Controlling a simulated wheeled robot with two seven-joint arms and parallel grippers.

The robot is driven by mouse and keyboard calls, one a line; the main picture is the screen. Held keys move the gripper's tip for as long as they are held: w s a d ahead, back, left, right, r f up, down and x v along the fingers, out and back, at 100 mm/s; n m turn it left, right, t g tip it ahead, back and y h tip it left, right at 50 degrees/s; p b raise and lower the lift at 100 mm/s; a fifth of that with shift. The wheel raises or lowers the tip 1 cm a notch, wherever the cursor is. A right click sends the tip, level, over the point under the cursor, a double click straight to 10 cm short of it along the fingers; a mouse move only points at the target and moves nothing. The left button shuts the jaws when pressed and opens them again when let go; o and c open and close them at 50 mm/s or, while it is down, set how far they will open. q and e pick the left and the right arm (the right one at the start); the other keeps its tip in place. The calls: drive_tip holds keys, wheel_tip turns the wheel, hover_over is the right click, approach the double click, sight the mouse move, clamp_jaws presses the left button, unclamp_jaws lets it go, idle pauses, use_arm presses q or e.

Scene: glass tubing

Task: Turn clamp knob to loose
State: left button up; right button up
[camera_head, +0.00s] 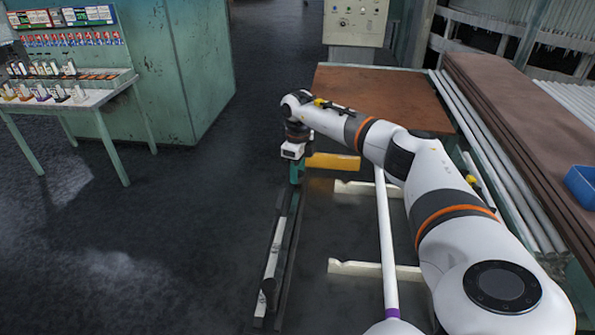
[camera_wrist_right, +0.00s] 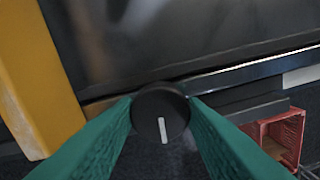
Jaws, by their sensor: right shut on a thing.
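The clamp knob (camera_wrist_right: 161,113) is a round black knob with a white pointer line, seen in the right wrist view. The line points toward the bottom of that picture, tilted very slightly. My right gripper (camera_wrist_right: 161,118) has its two green fingers on either side of the knob and is shut on it. In the head view, my right gripper (camera_head: 297,172) reaches down at the far end of a long dark rail; the knob is hidden there. My left gripper is not in view.
A yellow block (camera_head: 333,162) lies beside the right gripper and also fills the left of the wrist view (camera_wrist_right: 40,75). A white tube (camera_head: 386,240) rests across pale supports (camera_head: 375,270). A red box (camera_wrist_right: 277,138) is at the wrist view's right. A brown tabletop (camera_head: 385,95) lies behind.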

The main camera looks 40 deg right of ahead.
drive_tip(key=shift+w+r+n, duration=0.1)
drive_tip(key=shift+r+n, duration=0.05)
drive_tip(key=shift+n, duration=0.25)
drive_tip(key=o, duration=1)
drive_tip(key=shift+r, duration=0.35)
wheel_tip(320, 180, up, 11)
drive_tip(key=shift+d+r+b, duration=0.1)
drive_tip(key=shift+d+b, duration=0.05)
drive_tip(key=shift+b, duration=1.1)
